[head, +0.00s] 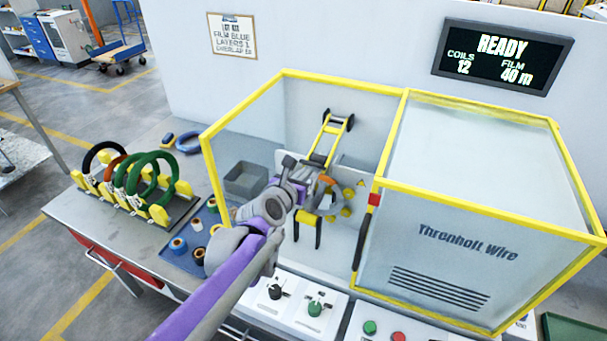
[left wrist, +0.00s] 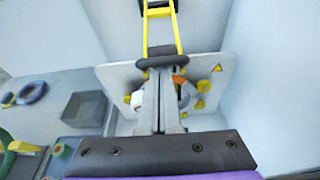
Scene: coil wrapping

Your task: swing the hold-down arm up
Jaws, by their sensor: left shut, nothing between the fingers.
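The hold-down arm (head: 326,138) is a yellow two-rail frame with black ends, inside the open yellow-framed bay of the wrapping machine. It runs up the picture towards the back wall. In the left wrist view the hold-down arm (left wrist: 161,32) stands above my fingers, with a black crossbar at its near end. My left gripper (head: 318,176) reaches into the bay over the wrapping head. It is shut and empty; its fingertips (left wrist: 161,76) appear just below the crossbar, and I cannot tell whether they touch it. My right gripper is not in view.
Yellow frame posts (head: 215,175) and the glazed cabinet (head: 480,190) bound the bay. A grey bin (head: 246,180) stands to its left. A rack of coils (head: 135,185) and a blue tray of rolls (head: 188,250) lie further left. The screen (head: 502,57) reads READY.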

